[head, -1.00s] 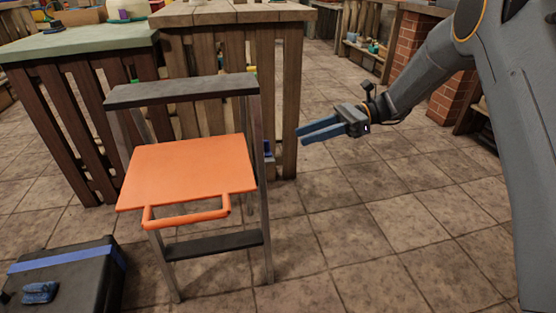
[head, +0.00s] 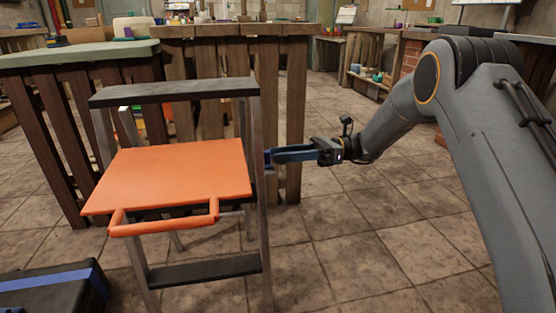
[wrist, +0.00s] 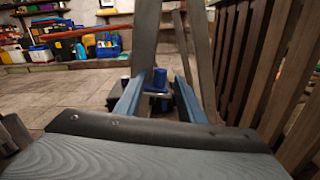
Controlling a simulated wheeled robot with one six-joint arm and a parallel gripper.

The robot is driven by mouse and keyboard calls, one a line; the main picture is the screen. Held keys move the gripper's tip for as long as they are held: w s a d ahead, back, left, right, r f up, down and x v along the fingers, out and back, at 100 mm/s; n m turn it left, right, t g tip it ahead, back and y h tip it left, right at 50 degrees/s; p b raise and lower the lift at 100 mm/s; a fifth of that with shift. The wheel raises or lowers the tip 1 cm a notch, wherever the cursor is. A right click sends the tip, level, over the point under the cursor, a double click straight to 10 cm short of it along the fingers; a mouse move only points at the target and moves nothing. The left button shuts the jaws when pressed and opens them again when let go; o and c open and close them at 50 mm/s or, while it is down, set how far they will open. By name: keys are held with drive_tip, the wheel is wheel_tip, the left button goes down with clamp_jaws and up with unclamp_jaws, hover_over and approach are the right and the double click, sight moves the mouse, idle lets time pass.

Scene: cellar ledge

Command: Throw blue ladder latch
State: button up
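The stepladder with its orange platform (head: 175,178) and grey frame stands upright at left centre in the head view. The blue latch (wrist: 160,82) shows between my fingertips in the wrist view, beside a grey ladder rail (wrist: 146,35). In the head view only a dark blue bit of it (head: 267,160) shows at the ladder's right side, partly covered by my fingers. My gripper (head: 274,156) reaches in from the right, level, with its tips at the ladder's right rail. Its two blue fingers (wrist: 159,98) are apart, one on each side of the latch; contact cannot be told.
A slatted wooden bench (head: 292,120) stands close behind the ladder, and its slats (wrist: 265,60) fill the wrist view's right side. A black case with a blue band (head: 55,290) lies at front left. The tiled floor at right is open.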

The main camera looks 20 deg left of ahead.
drive_tip(key=shift+x, duration=0.85)
clamp_jaws()
